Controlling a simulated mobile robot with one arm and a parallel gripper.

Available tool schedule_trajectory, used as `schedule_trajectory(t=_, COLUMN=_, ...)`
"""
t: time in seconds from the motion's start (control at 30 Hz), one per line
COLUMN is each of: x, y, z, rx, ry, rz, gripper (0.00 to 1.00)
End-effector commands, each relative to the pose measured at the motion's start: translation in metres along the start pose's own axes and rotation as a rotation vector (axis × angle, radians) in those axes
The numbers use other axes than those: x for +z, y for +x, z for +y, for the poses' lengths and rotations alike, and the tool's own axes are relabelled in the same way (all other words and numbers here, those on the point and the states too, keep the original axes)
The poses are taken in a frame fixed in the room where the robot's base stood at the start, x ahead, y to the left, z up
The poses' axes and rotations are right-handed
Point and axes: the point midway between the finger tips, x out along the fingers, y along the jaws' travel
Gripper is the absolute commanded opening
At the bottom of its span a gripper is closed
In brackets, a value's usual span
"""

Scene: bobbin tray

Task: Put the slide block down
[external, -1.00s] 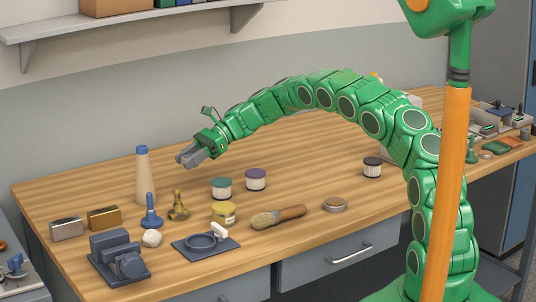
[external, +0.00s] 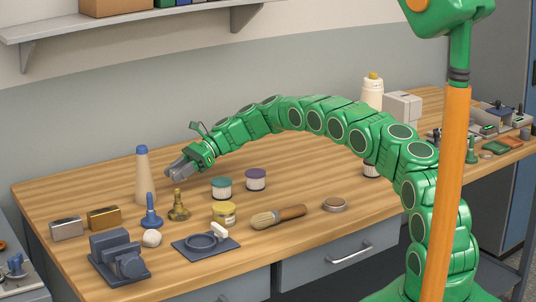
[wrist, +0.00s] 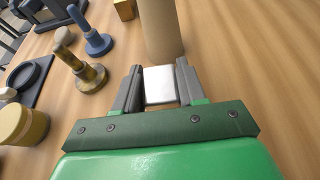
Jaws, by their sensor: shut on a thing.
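The slide block (wrist: 159,86) is a small silver-white block. In the wrist view it sits between the two dark fingers of my gripper (wrist: 158,92), which is shut on it. In the external view my gripper (external: 178,172) hangs low over the back left of the wooden bench, just right of the tall beige cone (external: 145,180); the block cannot be made out between the fingers there. In the wrist view the cone (wrist: 162,30) stands straight beyond the block. I cannot tell whether the block touches the bench.
A blue knobbed piece (external: 151,213) and a brass one (external: 179,207) stand in front of my gripper. A silver block (external: 67,229) and a brass block (external: 104,218) lie at the left. Lidded jars (external: 221,189) stand to the right.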

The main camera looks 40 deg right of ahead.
Motion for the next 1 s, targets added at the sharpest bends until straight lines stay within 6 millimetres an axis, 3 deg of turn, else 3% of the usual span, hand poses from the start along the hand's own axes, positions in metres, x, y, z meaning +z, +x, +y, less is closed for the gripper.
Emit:
schedule_trajectory(t=0.27, x=-0.007, y=0.006, z=-0.006, rx=0.001, ry=-0.002, rz=0.001, gripper=0.06)
schedule_trajectory(t=0.5, x=-0.035, y=0.017, z=-0.006, rx=0.0, ry=0.0, rz=0.001, gripper=0.06)
schedule_trajectory(t=0.87, x=-0.037, y=0.017, z=-0.006, rx=0.0, ry=0.0, rz=0.001, gripper=0.06)
schedule_trajectory(t=0.9, x=-0.037, y=0.018, z=-0.006, rx=0.0, ry=0.0, rz=0.001, gripper=0.43)
schedule_trajectory(t=1.0, x=-0.037, y=0.017, z=-0.006, rx=0.0, ry=0.0, rz=0.002, gripper=0.58)
